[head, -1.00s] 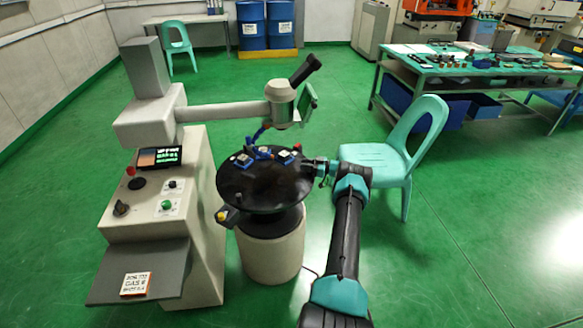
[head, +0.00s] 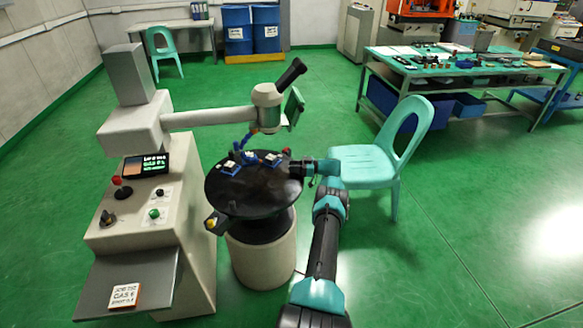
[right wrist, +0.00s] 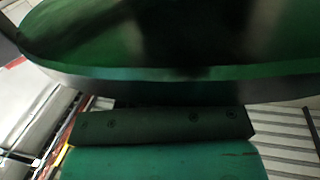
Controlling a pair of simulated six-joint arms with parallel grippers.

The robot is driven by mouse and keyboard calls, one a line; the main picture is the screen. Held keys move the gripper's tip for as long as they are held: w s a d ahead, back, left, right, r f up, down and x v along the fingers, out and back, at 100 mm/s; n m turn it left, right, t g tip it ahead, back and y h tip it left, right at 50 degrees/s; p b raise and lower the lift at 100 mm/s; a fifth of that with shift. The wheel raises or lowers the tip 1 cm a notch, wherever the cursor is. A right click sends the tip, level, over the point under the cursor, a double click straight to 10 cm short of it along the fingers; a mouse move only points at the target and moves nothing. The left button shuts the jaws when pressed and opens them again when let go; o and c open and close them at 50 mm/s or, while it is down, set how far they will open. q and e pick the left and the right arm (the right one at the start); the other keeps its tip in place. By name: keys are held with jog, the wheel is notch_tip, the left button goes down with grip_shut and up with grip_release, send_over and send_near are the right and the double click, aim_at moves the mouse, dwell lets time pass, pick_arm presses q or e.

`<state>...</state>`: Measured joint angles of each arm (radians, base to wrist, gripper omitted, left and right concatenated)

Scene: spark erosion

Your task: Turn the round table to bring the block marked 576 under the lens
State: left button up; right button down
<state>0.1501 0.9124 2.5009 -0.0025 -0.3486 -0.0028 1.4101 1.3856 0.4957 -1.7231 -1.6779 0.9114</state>
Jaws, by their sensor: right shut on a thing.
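The round black table (head: 245,196) stands on a pale drum-shaped base. The lens head (head: 267,98) hangs from a grey arm above the table's far side. My right gripper (head: 304,168) is at the table's right rim and shut on it. In the right wrist view, the shiny disc (right wrist: 170,45) fills the top, above a dark finger part; the fingertips are hidden. My left gripper is not in view.
A grey control cabinet (head: 165,245) with a small screen, knobs and a printed card stands left of the table. A turquoise chair (head: 365,165) stands close behind my right arm. A yellow-tipped part (head: 212,221) sticks out at the table's front left.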

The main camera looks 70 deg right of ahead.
jog(key=c, duration=0.9)
grip_release()
jog(key=shift+r, duration=0.15)
jog(key=shift+r, duration=1.7)
jog(key=shift+s+a+r, duration=0.2)
jog(key=shift+s+a, duration=0.7)
jog(key=shift+a, duration=1.65)
jog(key=shift+s+a+r, duration=0.25)
jog(key=shift+s+a, duration=0.65)
jog(key=shift+a, duration=1.6)
jog(key=shift+s+a+r, duration=0.2)
jog(key=shift+s+a, duration=0.7)
jog(key=shift+a, duration=1.65)
